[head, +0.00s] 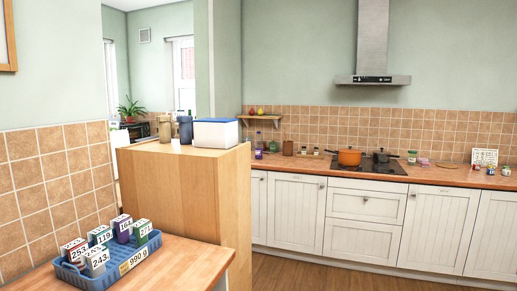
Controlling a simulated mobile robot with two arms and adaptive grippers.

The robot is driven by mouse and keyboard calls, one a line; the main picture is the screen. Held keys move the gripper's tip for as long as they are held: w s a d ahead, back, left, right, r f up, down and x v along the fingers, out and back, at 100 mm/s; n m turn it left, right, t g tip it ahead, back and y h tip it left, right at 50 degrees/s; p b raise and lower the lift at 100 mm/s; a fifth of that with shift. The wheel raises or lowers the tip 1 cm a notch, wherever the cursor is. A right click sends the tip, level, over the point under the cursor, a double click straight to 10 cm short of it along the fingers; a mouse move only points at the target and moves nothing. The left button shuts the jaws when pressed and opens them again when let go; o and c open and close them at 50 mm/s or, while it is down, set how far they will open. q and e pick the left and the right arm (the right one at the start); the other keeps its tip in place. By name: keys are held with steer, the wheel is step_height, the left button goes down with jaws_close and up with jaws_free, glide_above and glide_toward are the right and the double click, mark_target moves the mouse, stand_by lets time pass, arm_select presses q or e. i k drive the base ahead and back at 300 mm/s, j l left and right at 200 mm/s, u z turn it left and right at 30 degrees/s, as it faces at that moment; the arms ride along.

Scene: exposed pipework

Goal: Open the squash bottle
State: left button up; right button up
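No bottle in the head view can be surely told as the squash bottle. A dark purple bottle (258,145) stands upright on the far counter, left of the hob; it is too small to tell its label or cap. A dark blue-grey container (185,130) and a brownish one (165,129) stand upright on top of the wooden cabinet, and I cannot tell what they hold. Neither of my grippers is in view.
A blue tray (127,262) with several numbered cartons sits on the near wooden counter (190,262). The tall wooden cabinet (185,190) stands between it and the far counter (450,178). An orange pot (349,157) is on the hob. Wooden floor (300,272) shows clear at right.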

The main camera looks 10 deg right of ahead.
mark_target(258, 140)
steer(key=i+l+z, duration=0.25)
steer(key=i+l, duration=0.2)
steer(key=i+l+z, duration=0.2)
steer(key=i, duration=0.25)
steer(key=i+l+z, duration=0.25)
steer(key=i, duration=0.25)
steer(key=i+l+z, duration=0.2)
steer(key=i, duration=0.3)
steer(key=l, duration=0.1)
